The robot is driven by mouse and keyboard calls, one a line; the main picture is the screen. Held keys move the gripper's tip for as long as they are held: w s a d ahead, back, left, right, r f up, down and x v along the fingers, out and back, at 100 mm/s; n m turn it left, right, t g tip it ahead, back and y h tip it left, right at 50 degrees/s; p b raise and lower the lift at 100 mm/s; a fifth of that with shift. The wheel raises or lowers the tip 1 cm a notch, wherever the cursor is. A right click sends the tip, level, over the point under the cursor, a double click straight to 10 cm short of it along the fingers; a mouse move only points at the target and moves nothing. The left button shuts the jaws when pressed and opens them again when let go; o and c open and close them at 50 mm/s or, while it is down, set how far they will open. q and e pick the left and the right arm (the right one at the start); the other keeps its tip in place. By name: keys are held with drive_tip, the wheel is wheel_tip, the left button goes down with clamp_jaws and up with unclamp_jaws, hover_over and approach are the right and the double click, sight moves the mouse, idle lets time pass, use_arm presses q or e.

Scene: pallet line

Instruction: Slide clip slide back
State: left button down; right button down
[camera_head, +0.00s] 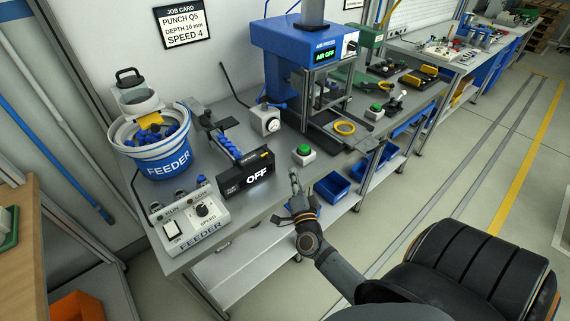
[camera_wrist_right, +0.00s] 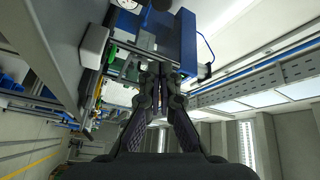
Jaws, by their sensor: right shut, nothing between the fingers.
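No part that I can make out for certain as the clip slide shows in either view. The blue air press (camera_head: 300,55) stands on the grey bench, with its lit panel reading "AIR OFF". My right gripper (camera_head: 294,180) is shut and empty at the front edge of the bench, just below the green button box (camera_head: 303,153). In the wrist view my right gripper (camera_wrist_right: 160,72) has its fingers together, pointing toward the blue press (camera_wrist_right: 186,45), with a gap between. My left gripper is not in view.
The feeder bowl (camera_head: 160,150) with blue parts and the feeder control box (camera_head: 195,218) stand left.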

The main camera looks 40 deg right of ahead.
sight(257, 159)
drive_tip(key=p+x, duration=0.1)
drive_tip(key=x, duration=0.8)
drive_tip(key=a, duration=0.1)
drive_tip(key=a+f, duration=0.1)
drive_tip(key=a, duration=0.1)
drive_tip(key=shift+w+a+f, duration=0.3)
drive_tip(key=shift+f, duration=0.05)
